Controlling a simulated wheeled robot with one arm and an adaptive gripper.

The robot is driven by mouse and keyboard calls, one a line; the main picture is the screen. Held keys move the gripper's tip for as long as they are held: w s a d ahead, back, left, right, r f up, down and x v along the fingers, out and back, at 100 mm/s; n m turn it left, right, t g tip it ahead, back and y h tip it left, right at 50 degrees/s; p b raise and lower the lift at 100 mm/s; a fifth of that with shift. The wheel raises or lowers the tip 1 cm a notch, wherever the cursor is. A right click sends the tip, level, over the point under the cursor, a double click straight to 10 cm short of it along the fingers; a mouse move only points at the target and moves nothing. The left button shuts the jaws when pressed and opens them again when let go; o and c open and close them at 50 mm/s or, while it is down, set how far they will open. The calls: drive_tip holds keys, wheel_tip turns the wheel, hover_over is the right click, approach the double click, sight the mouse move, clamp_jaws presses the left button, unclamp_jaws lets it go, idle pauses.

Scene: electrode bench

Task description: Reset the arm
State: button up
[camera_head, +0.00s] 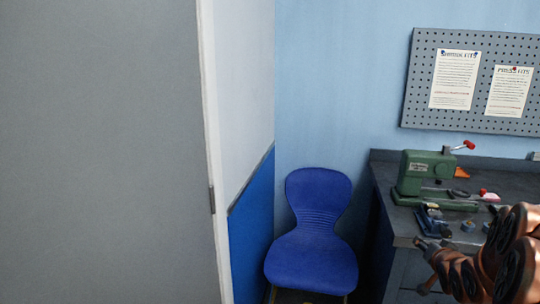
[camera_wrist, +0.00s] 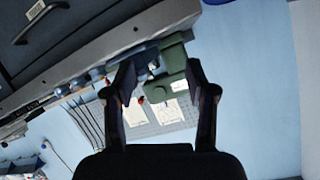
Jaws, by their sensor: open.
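My arm shows at the lower right of the head view, its copper and black links in front of the workbench (camera_head: 402,226). In the wrist view my gripper (camera_wrist: 160,72) is open, its two dark fingers well apart with nothing held between them. Past the fingers, the wrist view shows the green bench machine (camera_wrist: 172,60) and the pegboard (camera_wrist: 182,116), tilted and seemingly upside down. The green machine (camera_head: 422,172) stands on the bench in the head view. The gap between gripper and bench is hard to judge.
A blue chair (camera_head: 312,250) stands left of the bench, by the wall. A large grey panel, perhaps a door (camera_head: 100,150), fills the left. Small blue parts (camera_head: 432,222) lie at the bench's front. A pegboard (camera_head: 480,110) with two sheets hangs above.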

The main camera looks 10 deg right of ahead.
drive_tip(key=s+a+r+n+g+y+p, duration=0.15)
drive_tip(key=s+a+g, duration=0.25)
drive_tip(key=s+a, duration=0.45)
drive_tip(key=s+a+r+n+g+y+p, duration=0.1)
drive_tip(key=s+a+n+g+p, duration=0.25)
drive_tip(key=a, duration=0.85)
drive_tip(key=s+a+r+n+g, duration=0.1)
drive_tip(key=s+a+g, duration=0.1)
drive_tip(key=s+a, duration=0.3)
drive_tip(key=s+a+r+n+g+y, duration=0.1)
drive_tip(key=s+a, duration=0.3)
drive_tip(key=s, duration=0.8)
drive_tip(key=s+a+r+n+g+y+p, duration=0.1)
drive_tip(key=s+a+g, duration=0.3)
drive_tip(key=s, duration=0.4)
drive_tip(key=shift+s+a+r+n, duration=0.2)
drive_tip(key=shift+a+r+n, duration=0.2)
drive_tip(key=shift+a+r, duration=0.35)
